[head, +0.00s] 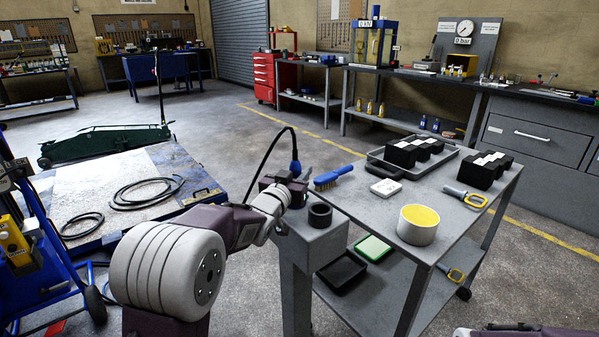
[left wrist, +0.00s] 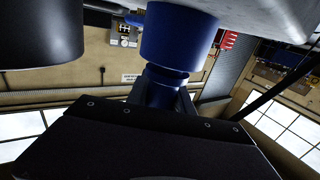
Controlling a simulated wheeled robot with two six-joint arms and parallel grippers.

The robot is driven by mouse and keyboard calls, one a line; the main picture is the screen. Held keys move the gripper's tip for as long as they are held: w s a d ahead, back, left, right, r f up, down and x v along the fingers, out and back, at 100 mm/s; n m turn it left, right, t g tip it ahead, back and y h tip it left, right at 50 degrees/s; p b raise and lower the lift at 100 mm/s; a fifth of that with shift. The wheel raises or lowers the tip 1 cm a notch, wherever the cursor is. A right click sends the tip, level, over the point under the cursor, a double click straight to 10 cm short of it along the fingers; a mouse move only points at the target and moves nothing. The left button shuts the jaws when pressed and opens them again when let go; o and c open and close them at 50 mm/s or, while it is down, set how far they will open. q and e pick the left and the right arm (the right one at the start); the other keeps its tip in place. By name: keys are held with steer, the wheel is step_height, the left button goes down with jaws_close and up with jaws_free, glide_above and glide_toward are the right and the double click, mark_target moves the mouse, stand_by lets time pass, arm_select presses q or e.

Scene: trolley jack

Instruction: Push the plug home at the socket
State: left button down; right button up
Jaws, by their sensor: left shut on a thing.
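A blue plug (head: 295,168) with a black cable (head: 270,150) arching from its top shows at the far side of the grey stand (head: 312,240). My left gripper (head: 287,186) is shut on the plug, its dark jaws around the body. In the left wrist view the plug (left wrist: 178,38) shows as a wide blue cylinder with a narrower neck entering the jaws (left wrist: 165,105). A short black ring (head: 320,214), looking like the socket, stands on the stand's near part. It shows apart from the plug as a dark cylinder (left wrist: 40,35). My right gripper is out of view.
A worn platform (head: 120,190) with loose black hoses lies left.

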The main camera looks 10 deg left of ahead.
arm_select(q)
steer(key=shift+f+b, duration=0.4)
steer(key=shift+f, duration=0.1)
steer(key=c, duration=1)
jaws_free()
steer(key=shift+r, duration=0.1)
steer(key=shift+c, duration=0.2)
steer(key=s, duration=0.2)
steer(key=s+p, duration=0.1)
steer(key=s, duration=0.2)
steer(key=s+a, duration=0.1)
steer(key=s, duration=0.2)
steer(key=shift+a+r+p, duration=0.1)
steer(key=shift+p, duration=0.2)
steer(key=shift+s, duration=0.5)
